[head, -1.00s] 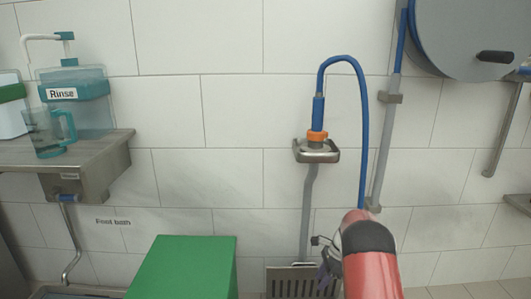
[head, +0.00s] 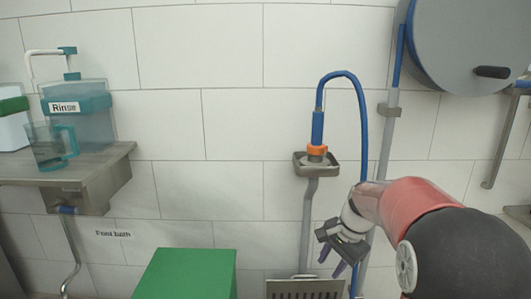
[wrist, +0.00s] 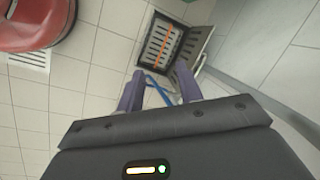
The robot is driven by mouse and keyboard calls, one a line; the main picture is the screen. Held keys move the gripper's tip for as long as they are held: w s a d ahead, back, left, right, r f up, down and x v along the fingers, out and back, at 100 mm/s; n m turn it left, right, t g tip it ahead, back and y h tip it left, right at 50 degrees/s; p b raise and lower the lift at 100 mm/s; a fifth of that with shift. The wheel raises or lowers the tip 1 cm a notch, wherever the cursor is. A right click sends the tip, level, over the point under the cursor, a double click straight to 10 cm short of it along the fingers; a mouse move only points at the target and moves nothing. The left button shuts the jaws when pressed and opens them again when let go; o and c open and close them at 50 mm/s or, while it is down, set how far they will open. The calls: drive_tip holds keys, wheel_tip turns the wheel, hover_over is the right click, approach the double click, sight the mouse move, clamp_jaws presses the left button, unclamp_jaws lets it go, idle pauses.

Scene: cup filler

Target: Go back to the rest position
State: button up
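My gripper (head: 335,263) hangs in front of the wall at lower right of centre in the head view, below the blue hose nozzle. Its two purple fingers also show in the wrist view (wrist: 160,92), spread apart with nothing between them, over the tiled floor. The gripper is open and empty. My red and black arm reaches in from the right. A clear cup with a teal handle (head: 46,146) stands on the metal shelf (head: 95,168) at the left, in front of the rinse dispenser (head: 88,118).
A green box (head: 185,275) stands low at centre left. The blue hose nozzle (head: 317,130) sits in a small wall holder (head: 318,168). A hose reel (head: 465,45) is at upper right. A floor grate (wrist: 163,45) shows in the wrist view. The wall's middle is clear.

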drive_tip(key=s+r+n+t+h, duration=0.1)
drive_tip(key=s+r+n, duration=0.1)
drive_tip(key=s, duration=0.6)
drive_tip(key=s+r+n+t+h+p, duration=0.1)
drive_tip(key=s+r+n, duration=0.2)
drive_tip(key=s, duration=0.6)
drive_tip(key=s+a+r+n+t, duration=0.1)
drive_tip(key=s+r+n+t, duration=0.1)
drive_tip(key=s+n, duration=0.3)
drive_tip(key=s+r, duration=0.1)
drive_tip(key=s, duration=0.2)
drive_tip(key=shift+s+n+h+p, duration=0.3)
drive_tip(key=shift+h+p, duration=0.05)
drive_tip(key=shift+h, duration=0.05)
